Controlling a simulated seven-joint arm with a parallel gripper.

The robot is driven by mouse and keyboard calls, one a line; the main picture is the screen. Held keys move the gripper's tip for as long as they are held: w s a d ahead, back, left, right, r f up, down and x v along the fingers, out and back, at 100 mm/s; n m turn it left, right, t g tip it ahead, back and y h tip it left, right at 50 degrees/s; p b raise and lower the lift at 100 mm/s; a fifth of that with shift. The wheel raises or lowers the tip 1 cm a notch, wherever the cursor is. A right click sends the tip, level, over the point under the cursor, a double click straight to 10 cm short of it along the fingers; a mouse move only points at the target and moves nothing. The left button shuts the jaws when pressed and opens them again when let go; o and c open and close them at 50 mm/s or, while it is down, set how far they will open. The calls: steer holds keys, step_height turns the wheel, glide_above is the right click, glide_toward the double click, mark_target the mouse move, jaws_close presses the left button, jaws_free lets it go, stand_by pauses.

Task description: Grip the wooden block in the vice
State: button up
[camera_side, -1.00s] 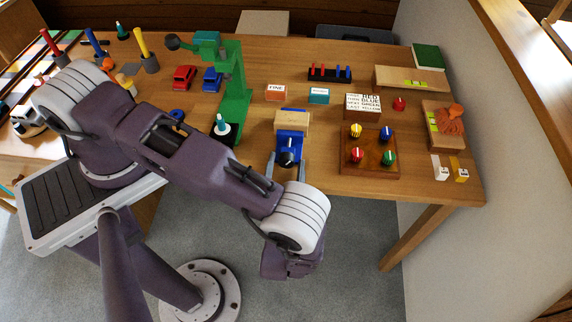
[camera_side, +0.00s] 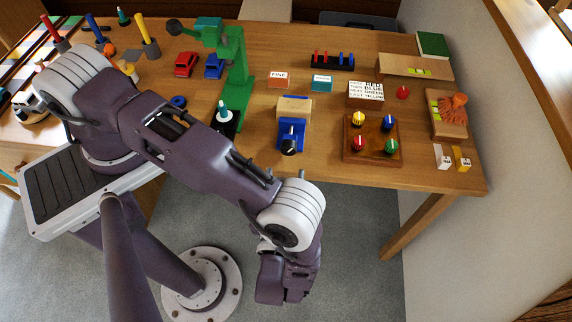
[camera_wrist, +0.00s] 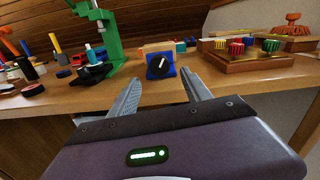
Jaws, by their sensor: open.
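The blue vice (camera_side: 290,135) stands near the front edge of the table, with a dark round knob facing front. The wooden block (camera_side: 294,107) lies at the top of the vice, at its far side. In the wrist view the vice (camera_wrist: 160,66) is ahead, with its black knob and white pointer line facing me, and part of the block (camera_wrist: 156,47) shows behind it. My gripper (camera_wrist: 162,90) is open and empty, its fingers apart and pointing toward the vice without touching it. In the side view its fingers are hidden behind my arm.
A green drill press (camera_side: 236,80) stands left of the vice. A wooden board with coloured knobs (camera_side: 372,147) lies to the right. The table's front edge lies between my gripper and the vice.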

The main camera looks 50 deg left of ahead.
mark_target(288, 152)
steer(key=shift+n, duration=0.8)
steer(key=x, duration=0.7)
steer(key=shift+f, duration=0.1)
